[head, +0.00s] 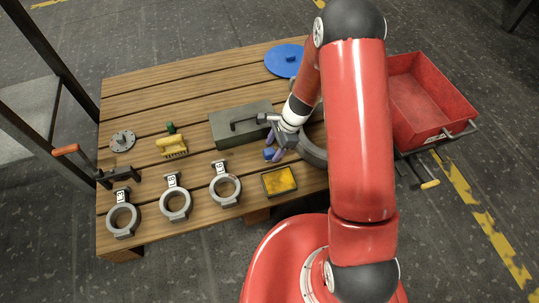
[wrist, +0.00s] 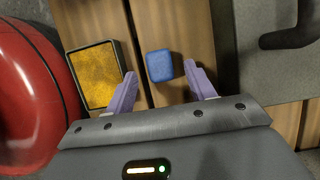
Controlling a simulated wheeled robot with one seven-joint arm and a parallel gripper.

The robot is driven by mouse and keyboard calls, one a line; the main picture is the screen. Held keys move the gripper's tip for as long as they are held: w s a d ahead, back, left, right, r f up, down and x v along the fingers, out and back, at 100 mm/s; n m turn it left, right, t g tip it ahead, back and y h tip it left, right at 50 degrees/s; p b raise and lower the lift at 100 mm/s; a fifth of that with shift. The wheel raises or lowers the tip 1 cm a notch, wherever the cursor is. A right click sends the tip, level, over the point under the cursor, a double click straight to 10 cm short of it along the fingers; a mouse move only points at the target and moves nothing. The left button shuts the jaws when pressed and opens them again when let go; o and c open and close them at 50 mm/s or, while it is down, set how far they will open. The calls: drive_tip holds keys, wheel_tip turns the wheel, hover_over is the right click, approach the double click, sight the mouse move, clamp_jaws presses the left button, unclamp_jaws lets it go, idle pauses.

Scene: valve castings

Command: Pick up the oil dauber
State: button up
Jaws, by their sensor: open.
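A small blue block with rounded edges, which looks like the oil dauber (head: 269,154), is on the wooden table near its front edge. It also shows in the wrist view (wrist: 159,66). My gripper (head: 275,147) is just above it, pointing down, with purple fingers. In the wrist view my gripper (wrist: 160,72) is open, one finger to each side of the blue block. Gaps show on both sides, and nothing is held. The block's underside is hidden.
A dark tray with a yellow pad (head: 279,181) lies close by. A grey box with a handle (head: 240,125) is behind. Several ring castings (head: 175,203), a yellow brush-like tool (head: 172,145) and a blue disc (head: 284,61) are on the table (head: 150,95). A red bin (head: 425,95) stands right.

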sight(272, 150)
drive_tip(key=b+x, duration=0.1)
drive_tip(key=x, duration=0.3)
drive_tip(key=shift+a, duration=0.1)
drive_tip(key=shift+c, duration=0.3)
drive_tip(key=c, duration=1)
drive_tip(key=shift+r, duration=0.1)
wheel_tip(272, 150, up, 20)
drive_tip(key=p, duration=0.5)
